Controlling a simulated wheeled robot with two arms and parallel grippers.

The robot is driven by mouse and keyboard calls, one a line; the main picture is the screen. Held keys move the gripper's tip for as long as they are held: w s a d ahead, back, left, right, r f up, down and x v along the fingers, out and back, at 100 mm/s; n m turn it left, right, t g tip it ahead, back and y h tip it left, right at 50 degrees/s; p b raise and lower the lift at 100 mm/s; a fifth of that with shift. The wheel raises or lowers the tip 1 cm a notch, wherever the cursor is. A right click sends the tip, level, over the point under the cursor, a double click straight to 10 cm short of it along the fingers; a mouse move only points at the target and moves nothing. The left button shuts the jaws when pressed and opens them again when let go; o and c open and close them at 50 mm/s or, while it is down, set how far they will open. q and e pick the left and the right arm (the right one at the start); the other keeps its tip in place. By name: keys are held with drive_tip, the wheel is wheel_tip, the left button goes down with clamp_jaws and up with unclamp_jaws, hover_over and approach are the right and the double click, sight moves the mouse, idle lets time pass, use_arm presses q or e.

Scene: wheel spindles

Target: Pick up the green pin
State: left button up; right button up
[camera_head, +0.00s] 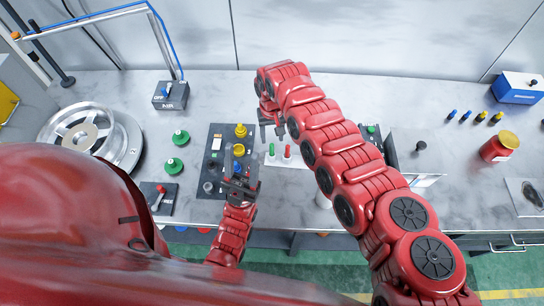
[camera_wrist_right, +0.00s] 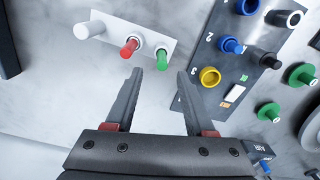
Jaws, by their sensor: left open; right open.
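The green pin (camera_head: 271,149) stands at the left end of a small white plate (camera_head: 282,161), with a red pin (camera_head: 288,151) beside it. In the right wrist view, the green pin (camera_wrist_right: 162,60) stands just beyond the fingertips, roughly in line with the gap. My right gripper (camera_wrist_right: 160,78) is open and empty; in the head view it (camera_head: 271,130) hangs just behind the green pin. The wrist view also shows a white pin (camera_wrist_right: 88,30) on the plate. My left gripper (camera_head: 240,182) is open over the front of the dark panel.
The dark numbered panel (camera_head: 217,143) with yellow, blue and black pins lies left of the plate. Two green knobs (camera_head: 175,165) and a silver wheel (camera_head: 55,125) are farther left. A grey upright plate (camera_head: 411,150) and a red can (camera_head: 500,146) stand at the right.

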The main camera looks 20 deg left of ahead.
sight(272, 145)
drive_tip(key=shift+s+f, duration=0.2)
drive_tip(key=shift+f, duration=0.05)
wheel_tip(272, 145, down, 5)
drive_tip(key=shift+r+b, duration=0.15)
drive_tip(key=shift+b, duration=1.05)
drive_tip(key=shift+r, duration=0.15)
drive_tip(key=shift+s, duration=0.1)
drive_tip(key=shift+c, duration=0.9)
clamp_jaws()
